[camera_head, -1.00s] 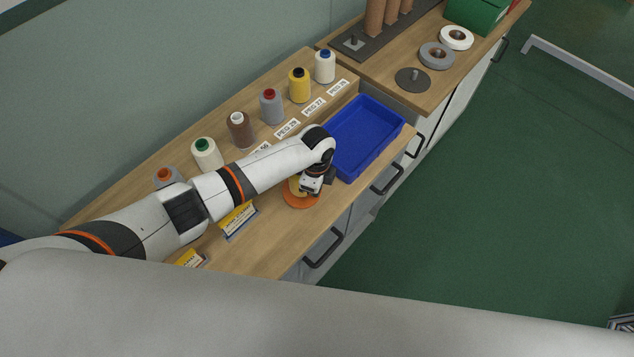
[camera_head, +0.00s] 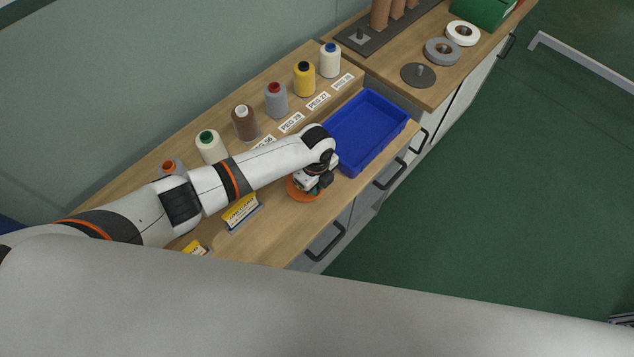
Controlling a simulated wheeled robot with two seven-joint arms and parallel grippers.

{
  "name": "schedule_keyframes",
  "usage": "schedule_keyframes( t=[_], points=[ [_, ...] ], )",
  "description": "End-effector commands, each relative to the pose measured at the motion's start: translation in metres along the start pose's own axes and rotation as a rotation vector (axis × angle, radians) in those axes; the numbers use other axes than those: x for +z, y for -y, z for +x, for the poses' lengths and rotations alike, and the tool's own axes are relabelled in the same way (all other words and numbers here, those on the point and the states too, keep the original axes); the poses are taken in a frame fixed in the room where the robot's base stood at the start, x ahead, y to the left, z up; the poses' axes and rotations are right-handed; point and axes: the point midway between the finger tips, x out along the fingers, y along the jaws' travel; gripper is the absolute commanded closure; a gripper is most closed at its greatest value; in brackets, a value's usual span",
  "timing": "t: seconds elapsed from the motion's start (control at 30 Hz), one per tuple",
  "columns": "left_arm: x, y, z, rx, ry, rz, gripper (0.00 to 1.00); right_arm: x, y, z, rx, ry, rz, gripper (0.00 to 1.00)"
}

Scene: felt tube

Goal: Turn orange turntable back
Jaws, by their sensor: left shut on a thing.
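The orange turntable (camera_head: 297,191) lies on the wooden counter in front of the blue bin, partly covered by my left gripper. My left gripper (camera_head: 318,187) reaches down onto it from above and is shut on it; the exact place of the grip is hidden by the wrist. A small patch of teal shows beside the fingers above the turntable. My right gripper is not in view.
A blue bin (camera_head: 403,128) stands just right of the turntable. Several thread cones, among them a yellow one (camera_head: 304,80), stand on the shelf behind, above white labels. A yellow-and-white card holder (camera_head: 241,214) is left of the turntable. Green floor lies beyond the counter edge.

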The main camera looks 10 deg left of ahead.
Motion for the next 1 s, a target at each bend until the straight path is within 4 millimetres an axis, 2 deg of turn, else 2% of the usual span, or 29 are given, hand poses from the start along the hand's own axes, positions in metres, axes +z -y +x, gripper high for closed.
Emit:
schedule_keyframes(
  t=[0.57,0.6,0.7,1.0],
  points=[
    [-0.0008,-0.0013,-0.0021,0.005,-0.001,0.017,1.0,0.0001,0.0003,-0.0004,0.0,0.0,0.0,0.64],
    [-0.0008,-0.0013,-0.0021,0.005,-0.001,0.016,0.81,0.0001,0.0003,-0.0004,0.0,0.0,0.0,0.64],
    [-0.0006,-0.0009,-0.0017,0.004,-0.001,0.016,0.64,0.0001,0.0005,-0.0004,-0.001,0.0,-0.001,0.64],
    [-0.0002,0.0,-0.0013,0.002,0.0,0.016,0.64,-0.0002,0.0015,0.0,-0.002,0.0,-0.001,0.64]
  ],
)
